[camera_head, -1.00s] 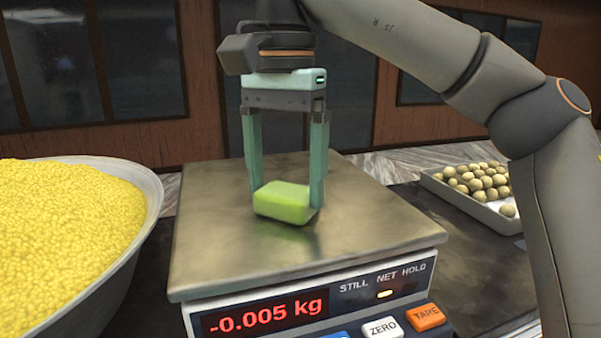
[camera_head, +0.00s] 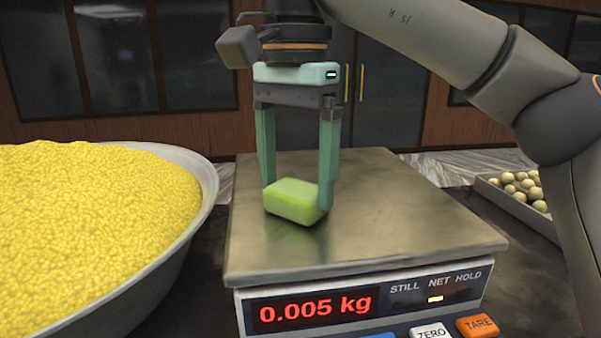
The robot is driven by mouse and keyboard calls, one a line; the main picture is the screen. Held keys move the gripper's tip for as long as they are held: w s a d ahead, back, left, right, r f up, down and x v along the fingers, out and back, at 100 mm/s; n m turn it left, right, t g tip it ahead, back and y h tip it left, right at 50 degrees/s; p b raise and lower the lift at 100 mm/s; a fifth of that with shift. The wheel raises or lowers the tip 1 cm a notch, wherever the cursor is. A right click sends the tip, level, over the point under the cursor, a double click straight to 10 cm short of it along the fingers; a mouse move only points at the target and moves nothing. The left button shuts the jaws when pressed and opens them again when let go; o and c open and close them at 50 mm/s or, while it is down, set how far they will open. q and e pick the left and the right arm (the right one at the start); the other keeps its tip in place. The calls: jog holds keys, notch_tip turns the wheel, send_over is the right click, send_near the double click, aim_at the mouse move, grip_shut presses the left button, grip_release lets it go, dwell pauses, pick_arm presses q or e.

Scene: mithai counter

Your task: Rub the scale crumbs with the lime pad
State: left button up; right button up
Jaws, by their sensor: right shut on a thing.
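The lime pad (camera_head: 292,201) is a bright green block, held low over the left middle of the scale's steel plate (camera_head: 400,220). My right gripper (camera_head: 297,190) is shut on it, with one teal finger on each side, pointing down. I cannot tell for certain whether the pad touches the plate. The scale (camera_head: 370,290) shows 0.005 kg in red digits, and an amber light is lit on its panel. My left gripper is not in view.
A large metal bowl (camera_head: 205,180) heaped with yellow grains (camera_head: 90,230) stands close to the scale's left. A tray (camera_head: 525,212) of round pale sweets (camera_head: 525,187) is at the right, partly behind my right arm. Dark counter shows between tray and scale.

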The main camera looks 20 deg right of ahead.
jog(key=shift+r, duration=0.1)
jog(key=shift+r, duration=2.95)
jog(key=shift+r, duration=1.5)
jog(key=shift+d, duration=0.1)
jog(key=w+d+f, duration=0.1)
jog(key=d, duration=1)
jog(key=shift+a+f, duration=0.15)
jog(key=shift+f, duration=2.9)
jog(key=shift+f+b, duration=0.7)
jog(key=shift+f, duration=0.35)
